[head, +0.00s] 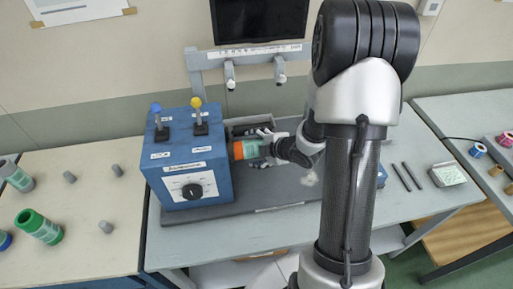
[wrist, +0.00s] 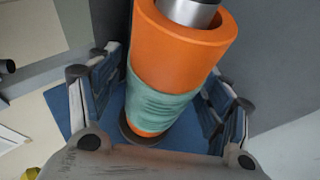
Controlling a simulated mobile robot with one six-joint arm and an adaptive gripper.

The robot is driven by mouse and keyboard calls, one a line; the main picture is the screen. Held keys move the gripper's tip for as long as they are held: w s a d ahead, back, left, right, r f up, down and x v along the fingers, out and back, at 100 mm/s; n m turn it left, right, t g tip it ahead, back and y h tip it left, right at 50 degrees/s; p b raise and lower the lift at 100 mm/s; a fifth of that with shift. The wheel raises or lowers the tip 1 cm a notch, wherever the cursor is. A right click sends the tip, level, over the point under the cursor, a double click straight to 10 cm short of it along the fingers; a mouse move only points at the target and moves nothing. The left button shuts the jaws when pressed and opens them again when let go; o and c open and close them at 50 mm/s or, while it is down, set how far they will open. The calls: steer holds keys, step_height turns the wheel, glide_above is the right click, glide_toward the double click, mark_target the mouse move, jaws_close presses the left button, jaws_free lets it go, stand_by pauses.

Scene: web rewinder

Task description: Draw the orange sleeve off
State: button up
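The orange sleeve (head: 238,150) sits at the right side of the blue machine box (head: 188,170) in the head view. In the wrist view the orange sleeve (wrist: 178,45) has a teal wrap around its middle. A metal shaft (wrist: 190,10) shows out of its upper end, and a dark round flange (wrist: 142,135) lies at its lower end. My gripper (wrist: 162,88) is open, with one finger on each side of the sleeve. Narrow gaps show between the fingers and the sleeve. In the head view my gripper (head: 266,147) is at the sleeve, partly hidden by my arm.
The box carries a blue-knobbed lever (head: 157,114), a yellow-knobbed lever (head: 198,112) and a black dial (head: 192,191). A grey frame with a dark screen (head: 258,20) stands behind. Two dark rods (head: 407,176) lie right of my arm.

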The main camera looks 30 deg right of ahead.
steer(key=c, duration=1.3)
steer(key=shift+o, duration=0.2)
steer(key=shift+d, duration=0.1)
